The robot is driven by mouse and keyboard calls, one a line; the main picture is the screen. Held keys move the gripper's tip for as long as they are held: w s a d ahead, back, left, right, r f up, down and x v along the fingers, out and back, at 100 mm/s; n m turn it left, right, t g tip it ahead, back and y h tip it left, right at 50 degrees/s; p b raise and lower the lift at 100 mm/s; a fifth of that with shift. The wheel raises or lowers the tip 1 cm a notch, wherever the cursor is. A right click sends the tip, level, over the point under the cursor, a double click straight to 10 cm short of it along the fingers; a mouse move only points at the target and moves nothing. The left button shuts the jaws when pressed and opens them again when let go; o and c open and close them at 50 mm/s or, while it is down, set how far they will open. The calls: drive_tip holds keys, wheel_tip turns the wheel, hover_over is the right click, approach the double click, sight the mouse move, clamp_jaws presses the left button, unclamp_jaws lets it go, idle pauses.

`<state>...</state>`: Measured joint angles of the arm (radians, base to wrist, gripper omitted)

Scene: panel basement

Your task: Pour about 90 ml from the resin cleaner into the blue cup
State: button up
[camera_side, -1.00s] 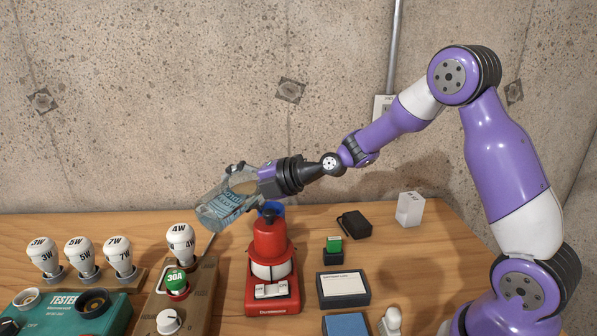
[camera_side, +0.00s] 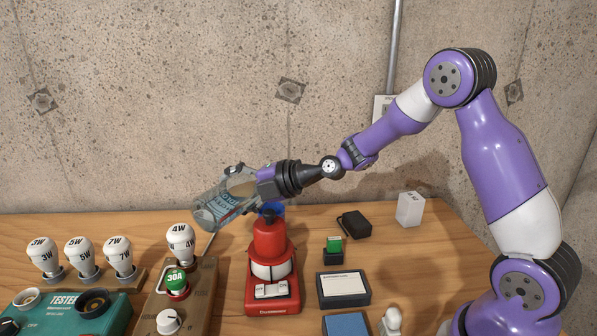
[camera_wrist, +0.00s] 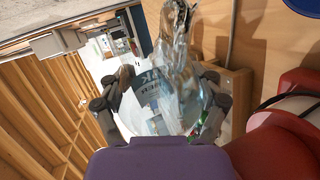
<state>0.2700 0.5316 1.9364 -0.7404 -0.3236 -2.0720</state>
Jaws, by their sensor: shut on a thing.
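A clear, labelled bottle, the resin cleaner (camera_side: 218,207), is held in my gripper (camera_side: 240,180) above the table. In the side view it is tilted, with its left end lower. My gripper is shut around it; the wrist view shows the dark fingers (camera_wrist: 160,98) on both sides of the bottle (camera_wrist: 158,88). The blue cup (camera_side: 276,208) is mostly hidden behind a red device, to the right of and below the bottle; only a bit of blue shows. I cannot make out a stream of liquid or the cup's contents.
The red device (camera_side: 271,240) stands in front of the cup. A wooden fuse board (camera_side: 202,290) with a 4W bulb (camera_side: 181,240) is to the left. A green tester (camera_side: 70,315) and several bulbs stand further left. A black box (camera_side: 354,224) and white box (camera_side: 410,208) lie right.

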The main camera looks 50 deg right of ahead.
sight(239, 180)
drive_tip(key=shift+a, duration=0.6)
drive_tip(key=shift+f+m+y+p, duration=0.15)
drive_tip(key=shift+m+y+p, duration=0.2)
drive_tip(key=shift+p, duration=0.25)
idle(1.5)
drive_tip(key=shift+s+a+r+n+h, duration=0.1)
drive_tip(key=shift+a+r+n+h, duration=0.1)
drive_tip(key=shift+r+n+h, duration=0.35)
drive_tip(key=shift+s+a+r+n+h, duration=0.1)
drive_tip(key=shift+a+r+n+h, duration=0.15)
drive_tip(key=shift+n, duration=0.35)
drive_tip(key=shift+d+r+n+h, duration=0.1)
drive_tip(key=shift+r+n+h, duration=0.35)
drive_tip(key=shift+r, duration=0.15)
idle(0.5)
